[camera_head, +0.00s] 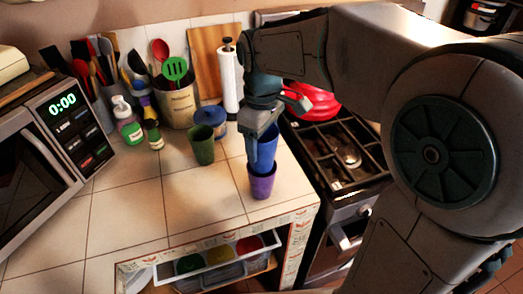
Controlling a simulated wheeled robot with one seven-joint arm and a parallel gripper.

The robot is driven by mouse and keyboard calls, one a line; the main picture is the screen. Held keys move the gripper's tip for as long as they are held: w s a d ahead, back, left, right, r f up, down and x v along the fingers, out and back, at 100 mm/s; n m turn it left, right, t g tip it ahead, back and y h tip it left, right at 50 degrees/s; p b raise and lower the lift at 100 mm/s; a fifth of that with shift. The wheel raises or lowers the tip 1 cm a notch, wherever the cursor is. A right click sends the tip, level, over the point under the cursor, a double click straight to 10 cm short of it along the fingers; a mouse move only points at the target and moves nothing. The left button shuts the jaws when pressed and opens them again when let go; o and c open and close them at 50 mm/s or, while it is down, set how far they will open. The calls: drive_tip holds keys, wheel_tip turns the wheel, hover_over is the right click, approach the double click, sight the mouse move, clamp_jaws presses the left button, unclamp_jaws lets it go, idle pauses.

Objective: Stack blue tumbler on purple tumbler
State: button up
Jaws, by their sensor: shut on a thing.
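The blue tumbler (269,146) is upright in my gripper (261,150), which points down and is shut on it. A finger covers part of the tumbler's left side. The purple tumbler (262,187) stands upright on the tiled counter near its front right corner. The blue tumbler is directly above it in the picture, and its lower end meets the purple rim. I cannot tell whether it is inside the purple tumbler or just above it.
A utensil crock (176,103), paper towel roll (229,80) and bottles line the back. The microwave (45,150) is left, the stove (340,150) right. The front-left counter is clear.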

sight(261, 156)
wheel_tip(261, 156, down, 4)
drive_tip(key=shift+r, duration=0.1)
drive_tip(key=shift+f+b, duration=0.3)
drive_tip(key=shift+f, duration=0.35)
drive_tip(key=shift+f, duration=0.1)
drive_tip(key=o, duration=1)
